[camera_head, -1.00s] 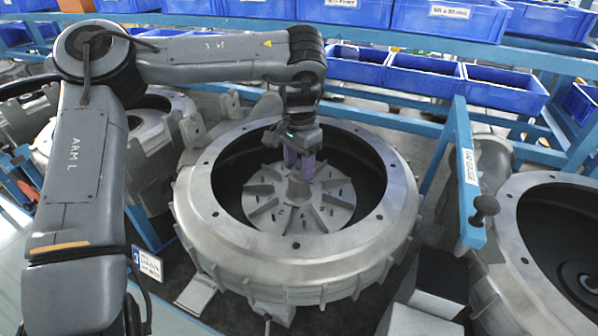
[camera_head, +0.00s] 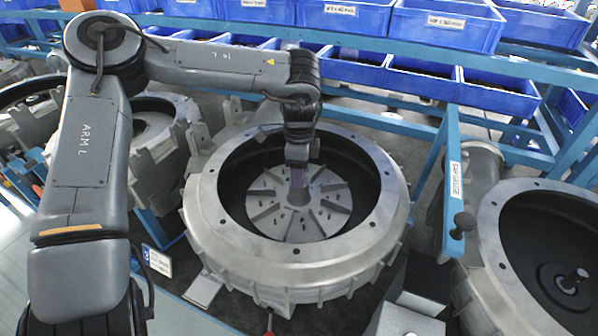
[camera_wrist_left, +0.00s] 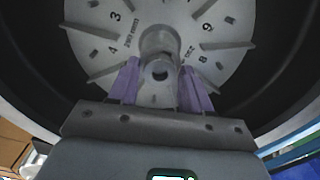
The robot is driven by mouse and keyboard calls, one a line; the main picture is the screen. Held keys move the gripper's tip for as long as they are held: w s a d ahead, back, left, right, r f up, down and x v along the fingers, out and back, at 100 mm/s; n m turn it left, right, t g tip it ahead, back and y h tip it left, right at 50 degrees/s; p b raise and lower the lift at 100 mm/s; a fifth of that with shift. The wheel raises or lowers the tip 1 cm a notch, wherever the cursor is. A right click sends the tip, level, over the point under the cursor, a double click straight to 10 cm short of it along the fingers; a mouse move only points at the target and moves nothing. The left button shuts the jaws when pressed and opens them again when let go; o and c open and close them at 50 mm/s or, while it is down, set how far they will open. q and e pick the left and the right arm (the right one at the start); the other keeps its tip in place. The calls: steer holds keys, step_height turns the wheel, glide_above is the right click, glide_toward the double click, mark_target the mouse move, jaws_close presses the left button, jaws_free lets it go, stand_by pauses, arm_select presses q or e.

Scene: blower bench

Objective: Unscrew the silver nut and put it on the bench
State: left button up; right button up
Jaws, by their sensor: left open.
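The open-topped grey blower housing (camera_head: 240,245) stands in the middle of the head view, with a finned silver impeller disc (camera_head: 265,210) inside. My left gripper (camera_head: 299,180) comes down from above over the disc's central hub (camera_head: 299,197). In the left wrist view the gripper's two purple fingers (camera_wrist_left: 160,90) stand apart, one on each side of the hub's near end. A round grey piece with a dark hole (camera_wrist_left: 158,72) shows between them; I cannot tell whether it is the silver nut. Contact with the fingers cannot be made out. My right gripper is not in view.
A second housing (camera_head: 505,215) stands at the right, with a shaft end in it. A blue frame post (camera_head: 453,185) with a black knob (camera_head: 465,222) rises between the housings. Blue bins (camera_head: 420,75) line the back. Other grey castings (camera_head: 160,125) stand at the left.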

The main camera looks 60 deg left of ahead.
arm_select(q)
steer(key=m+p, duration=0.1)
steer(key=m, duration=0.1)
steer(key=m+p, duration=0.1)
steer(key=m, duration=0.1)
steer(key=shift+r+m, duration=0.2)
steer(key=shift+m, duration=0.1)
steer(key=m+p, duration=0.1)
steer(key=m, duration=0.2)
steer(key=m+p, duration=0.1)
steer(key=m, duration=0.3)
steer(key=shift+f+m, duration=0.1)
steer(key=shift+m, duration=0.3)
steer(key=m, duration=0.2)
steer(key=shift+f+m, duration=0.15)
steer(key=shift+m, duration=0.25)
